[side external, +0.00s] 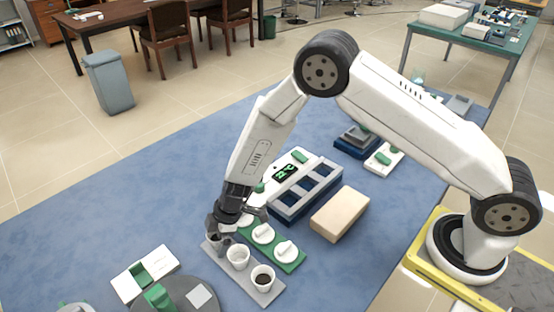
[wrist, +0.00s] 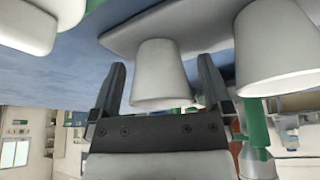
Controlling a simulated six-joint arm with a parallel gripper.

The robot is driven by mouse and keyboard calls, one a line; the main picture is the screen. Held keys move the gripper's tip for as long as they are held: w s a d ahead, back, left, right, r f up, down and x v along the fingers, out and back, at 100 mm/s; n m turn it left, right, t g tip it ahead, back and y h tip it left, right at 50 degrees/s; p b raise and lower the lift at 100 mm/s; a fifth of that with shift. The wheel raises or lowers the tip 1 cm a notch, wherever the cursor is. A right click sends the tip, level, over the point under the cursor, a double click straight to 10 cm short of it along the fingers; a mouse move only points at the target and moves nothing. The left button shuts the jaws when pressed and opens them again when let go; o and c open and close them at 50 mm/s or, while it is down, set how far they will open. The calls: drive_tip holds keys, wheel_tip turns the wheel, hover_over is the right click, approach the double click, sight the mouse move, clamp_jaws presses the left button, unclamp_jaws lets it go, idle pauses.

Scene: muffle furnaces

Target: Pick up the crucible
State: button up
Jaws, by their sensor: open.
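A white tapered crucible (wrist: 163,75) stands between the two fingers of my gripper (wrist: 160,64) in the wrist view, which shows the scene upside down. The fingers are open, one on each side of it; I cannot tell whether either touches it. In the side external view my gripper (side external: 221,229) is low over the far-left end of a grey tray (side external: 218,262), and partly hides the crucible there. Two more white crucibles, a middle one (side external: 238,257) and a near one with dark contents (side external: 263,278), stand on the same tray.
A green tray (side external: 291,266) with white lids (side external: 286,250) lies right beside the grey tray. A blue-and-white device with a display (side external: 286,172) and a beige block (side external: 340,213) stand behind. A round dark plate (side external: 184,290) is at front left. The blue mat (side external: 120,215) is clear at left.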

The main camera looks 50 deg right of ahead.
drive_tip(key=c, duration=1.2)
drive_tip(key=shift+r, duration=0.2)
drive_tip(key=shift+r, duration=0.9)
drive_tip(key=s+d+r, duration=0.1)
drive_tip(key=s+r, duration=0.2)
drive_tip(key=s, duration=0.1)
drive_tip(key=s+d+r, duration=0.2)
drive_tip(key=s+r, duration=0.2)
drive_tip(key=s+d+r, duration=0.2)
drive_tip(key=s+r, duration=0.2)
drive_tip(key=s, duration=0.1)
drive_tip(key=shift+f, duration=0.1)
